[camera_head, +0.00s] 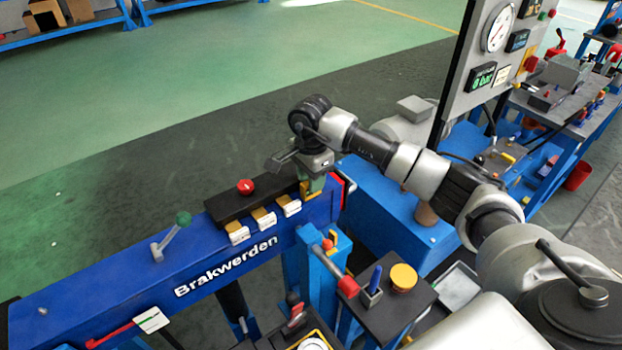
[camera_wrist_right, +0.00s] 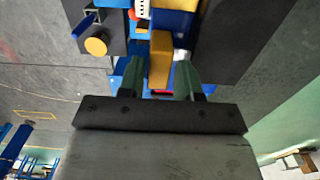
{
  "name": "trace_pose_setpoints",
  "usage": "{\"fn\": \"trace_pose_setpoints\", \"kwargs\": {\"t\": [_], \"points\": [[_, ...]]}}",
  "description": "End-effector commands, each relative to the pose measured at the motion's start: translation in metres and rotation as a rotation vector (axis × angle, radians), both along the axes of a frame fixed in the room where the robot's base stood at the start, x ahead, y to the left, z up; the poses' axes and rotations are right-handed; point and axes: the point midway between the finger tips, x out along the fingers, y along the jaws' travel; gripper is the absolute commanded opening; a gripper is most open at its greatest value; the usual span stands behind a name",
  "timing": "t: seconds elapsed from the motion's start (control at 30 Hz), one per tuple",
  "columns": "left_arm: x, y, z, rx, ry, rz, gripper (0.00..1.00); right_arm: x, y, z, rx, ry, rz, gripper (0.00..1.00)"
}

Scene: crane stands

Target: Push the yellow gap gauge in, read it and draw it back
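The yellow gap gauge (camera_wrist_right: 160,58) shows in the right wrist view as a yellow bar between my right gripper's two green fingers. My right gripper (camera_wrist_right: 160,80) looks open, with a thin gap between each finger and the bar. In the head view my right gripper (camera_head: 312,184) points down at the right end of the blue beam (camera_head: 130,280) marked "Brakwerden". A bit of yellow shows under its fingers there, and the rest is hidden by the gripper. Whether a finger touches the gauge is unclear. My left gripper is not in view.
On the beam are a red knob (camera_head: 246,186), several white-and-yellow tags (camera_head: 238,232) and a green-knobbed lever (camera_head: 172,236). A dark pedestal with a yellow button (camera_head: 403,277) stands in front. A gauge panel (camera_head: 490,60) rises behind my arm. The floor behind the beam is clear.

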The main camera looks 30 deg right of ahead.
Motion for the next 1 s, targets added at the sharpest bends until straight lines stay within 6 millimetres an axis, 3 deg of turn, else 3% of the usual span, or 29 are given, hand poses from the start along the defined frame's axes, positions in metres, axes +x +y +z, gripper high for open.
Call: {"fn": "trace_pose_setpoints", "kwargs": {"t": [0.2, 0.47, 0.7, 1.0], "points": [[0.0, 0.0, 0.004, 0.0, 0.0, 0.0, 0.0, 0.0, 0.0, -0.016, 0.0, 0.0, 0.0, 0.34], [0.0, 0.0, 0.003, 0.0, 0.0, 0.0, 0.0, 0.0, 0.0, -0.017, 0.0, 0.0, 0.0, 0.34], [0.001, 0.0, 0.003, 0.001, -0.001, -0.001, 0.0, 0.0, 0.0, -0.017, 0.001, 0.0, 0.0, 0.0], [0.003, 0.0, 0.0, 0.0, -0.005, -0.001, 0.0, -0.006, -0.001, -0.018, 0.0, -0.001, 0.001, 0.0]]}}
